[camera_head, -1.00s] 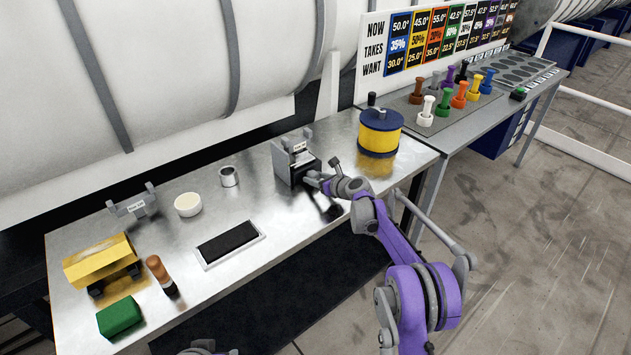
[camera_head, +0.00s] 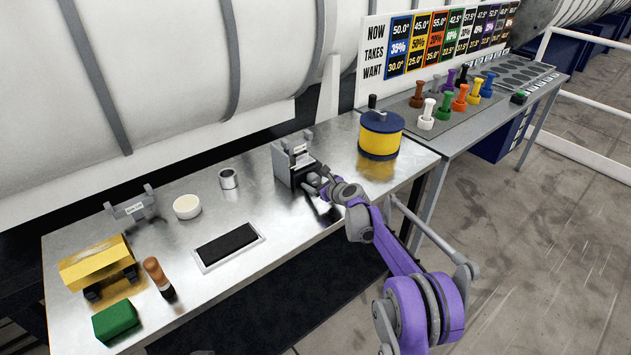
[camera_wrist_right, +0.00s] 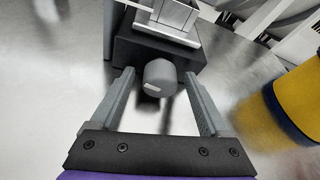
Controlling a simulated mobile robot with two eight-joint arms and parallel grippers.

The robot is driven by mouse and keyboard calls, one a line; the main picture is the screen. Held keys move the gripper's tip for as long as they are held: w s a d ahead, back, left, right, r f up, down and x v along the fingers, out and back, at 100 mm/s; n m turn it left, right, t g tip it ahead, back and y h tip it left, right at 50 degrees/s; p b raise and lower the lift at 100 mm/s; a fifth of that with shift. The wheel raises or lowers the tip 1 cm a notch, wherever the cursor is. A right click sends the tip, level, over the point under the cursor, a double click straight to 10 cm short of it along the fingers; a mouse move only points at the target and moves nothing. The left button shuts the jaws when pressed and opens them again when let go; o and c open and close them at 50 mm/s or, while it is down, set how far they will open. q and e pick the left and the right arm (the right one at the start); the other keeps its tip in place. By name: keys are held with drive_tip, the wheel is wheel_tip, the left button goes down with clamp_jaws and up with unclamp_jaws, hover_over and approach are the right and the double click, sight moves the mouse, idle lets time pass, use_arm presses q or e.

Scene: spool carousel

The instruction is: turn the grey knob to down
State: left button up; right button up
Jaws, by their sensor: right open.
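The grey knob (camera_wrist_right: 160,76) sticks out of the front of a dark block on a grey device (camera_head: 291,163) on the metal bench. A pale mark shows low on the knob's face, left of its middle, in the right wrist view. My right gripper (camera_head: 322,190) is at the front of this device. In the right wrist view its open fingers (camera_wrist_right: 159,82) stand on either side of the knob, with a gap visible on each side. In the head view the gripper and arm hide the knob. My left gripper is not in view.
A yellow and blue spool (camera_head: 380,138) stands right of the device and also shows in the right wrist view (camera_wrist_right: 294,100). A metal cup (camera_head: 228,179), white bowl (camera_head: 187,207) and dark pad (camera_head: 227,244) are to the left. Coloured pegs (camera_head: 460,98) stand on the far table.

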drive_tip(key=shift+s, duration=0.1)
drive_tip(key=b+v, duration=0.1)
drive_tip(key=v, duration=0.9)
drive_tip(key=shift+s+d+r, duration=0.1)
drive_tip(key=shift+s+d, duration=0.1)
drive_tip(key=shift+s, duration=0.1)
